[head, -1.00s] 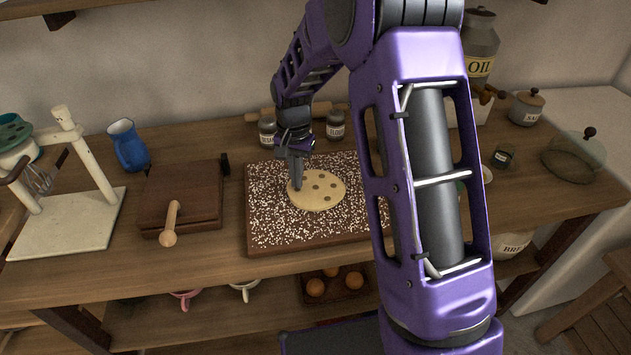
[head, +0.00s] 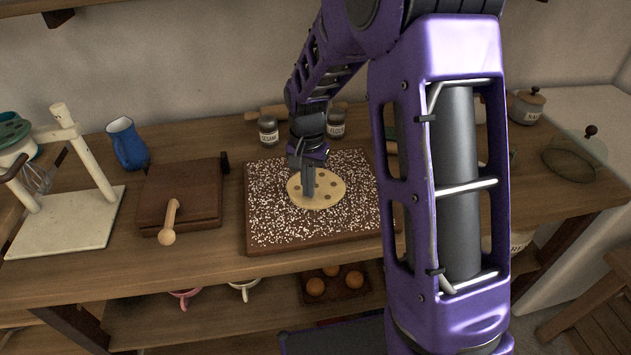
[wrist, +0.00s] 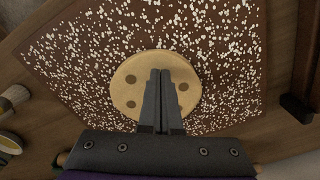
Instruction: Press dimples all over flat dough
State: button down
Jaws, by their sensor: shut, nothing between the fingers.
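The flat dough (head: 332,186) is a pale round on a floured dark board (head: 270,225). It carries several dark dimples. My gripper (head: 308,194) is shut and empty, pointing down over the left-middle part of the dough, with its tips at or just above the surface; I cannot tell whether they touch. In the wrist view the shut fingers (wrist: 160,75) lie across the middle of the dough (wrist: 128,72), with dimples on both sides. The fingers hide part of the dough. The board also shows in the wrist view (wrist: 215,45), speckled white.
A sesame jar (head: 268,131) and another jar (head: 336,124) stand behind the board. A wooden box (head: 190,195) with a wooden spoon (head: 170,220) is to the left, near a blue jug (head: 127,145). A glass-lidded dish (head: 573,158) is at the right.

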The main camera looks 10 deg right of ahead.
jog(key=shift+f, duration=0.1)
jog(key=shift+f+b, duration=0.45)
jog(key=shift+r, duration=0.1)
dwell(0.9)
jog(key=shift+r+p, duration=0.4)
jog(key=shift+p, duration=0.05)
notch_tip(320, 180, up, 7)
jog(key=p, duration=0.4)
jog(key=shift+p, duration=0.4)
